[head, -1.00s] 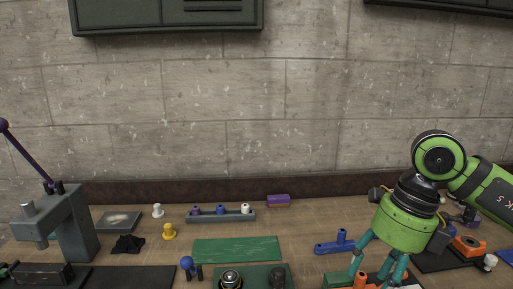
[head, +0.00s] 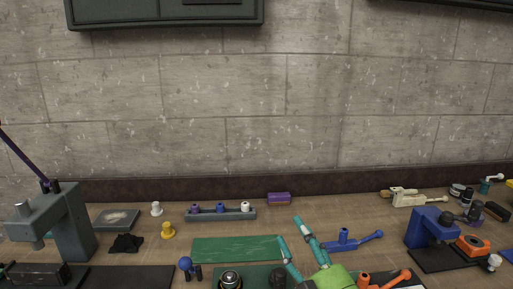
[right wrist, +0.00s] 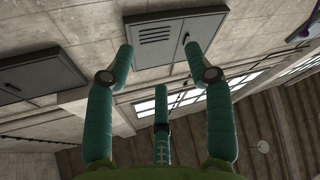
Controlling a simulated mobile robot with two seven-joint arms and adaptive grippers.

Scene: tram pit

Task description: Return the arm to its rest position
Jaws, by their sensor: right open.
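My right gripper (head: 290,229) shows at the bottom of the head view, right of centre. Its teal fingers point up and its green body is cut off by the lower edge. In the right wrist view its three teal fingers (right wrist: 158,70) are spread apart with nothing between them. The rest of my right arm is out of the head view. My left gripper is not in view.
The bench holds a green mat (head: 225,249), a grey rack with knobs (head: 222,215), a blue handled part (head: 350,240), an orange handled part (head: 386,280), a blue press (head: 428,224) at right and a grey press (head: 67,220) at left.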

